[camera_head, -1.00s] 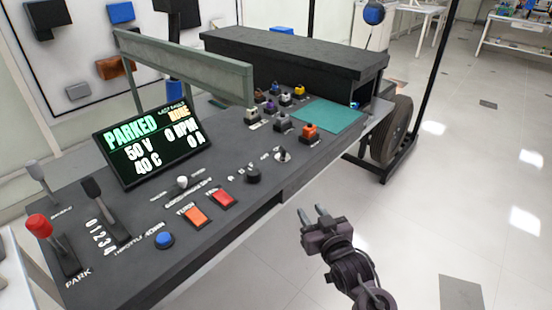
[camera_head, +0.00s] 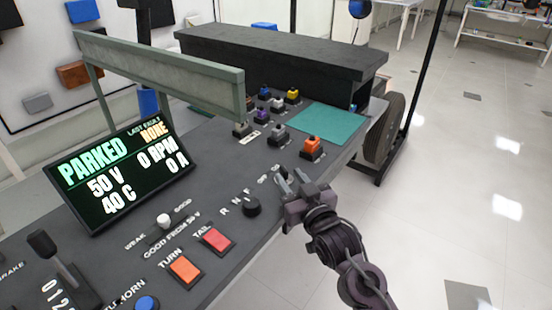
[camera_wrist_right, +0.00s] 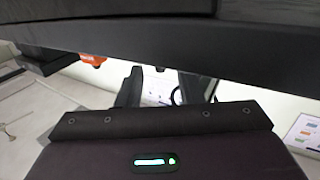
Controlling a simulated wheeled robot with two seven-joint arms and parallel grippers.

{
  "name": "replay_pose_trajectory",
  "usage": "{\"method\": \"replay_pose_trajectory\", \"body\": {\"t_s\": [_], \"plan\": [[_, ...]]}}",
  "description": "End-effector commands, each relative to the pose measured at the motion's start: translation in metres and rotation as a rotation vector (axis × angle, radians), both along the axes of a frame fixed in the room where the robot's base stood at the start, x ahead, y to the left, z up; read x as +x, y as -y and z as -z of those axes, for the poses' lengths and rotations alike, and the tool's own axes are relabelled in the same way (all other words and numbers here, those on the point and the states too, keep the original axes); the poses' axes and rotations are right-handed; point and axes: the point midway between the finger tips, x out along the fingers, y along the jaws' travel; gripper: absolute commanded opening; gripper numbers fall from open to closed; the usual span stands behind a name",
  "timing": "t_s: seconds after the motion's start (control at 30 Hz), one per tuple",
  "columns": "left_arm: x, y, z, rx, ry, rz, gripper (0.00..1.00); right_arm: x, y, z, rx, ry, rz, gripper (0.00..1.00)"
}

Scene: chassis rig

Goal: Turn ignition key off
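The ignition key switch sits on the dark console (camera_head: 225,275), right of the black R-N-F knob (camera_head: 252,207). Small white lettering (camera_head: 267,177) shows beside it. My right gripper (camera_head: 289,177) is at the switch in the head view and covers most of it, so the key's angle and any contact are hidden. The fingers are apart in the right wrist view (camera_wrist_right: 160,90), with light background between them. No key can be made out there. My left gripper is not in view.
The screen (camera_head: 122,172) reads PARKED, 50 V, 0 RPM. An orange button block (camera_head: 312,147) stands behind my gripper, near a teal mat (camera_head: 328,123). Orange turn (camera_head: 185,269) and red tail (camera_head: 217,241) switches lie nearer left. Open floor is at the right.

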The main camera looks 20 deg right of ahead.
Motion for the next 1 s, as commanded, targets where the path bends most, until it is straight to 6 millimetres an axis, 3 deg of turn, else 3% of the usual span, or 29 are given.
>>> {"method": "replay_pose_trajectory", "body": {"t_s": [0.2, 0.4, 0.77, 1.0], "plan": [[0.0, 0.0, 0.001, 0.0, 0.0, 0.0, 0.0, 0.036, -0.005, -0.001, 0.001, 0.002, 0.0, 0.34], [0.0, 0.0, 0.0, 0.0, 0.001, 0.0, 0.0, 0.059, -0.008, -0.001, 0.0, 0.002, 0.0, 0.34], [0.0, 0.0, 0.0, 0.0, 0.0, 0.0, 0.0, 0.065, -0.009, 0.0, 0.0, 0.001, 0.0, 0.34], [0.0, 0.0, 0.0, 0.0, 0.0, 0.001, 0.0, 0.064, -0.009, 0.0, 0.0, 0.001, 0.0, 0.04]]}}
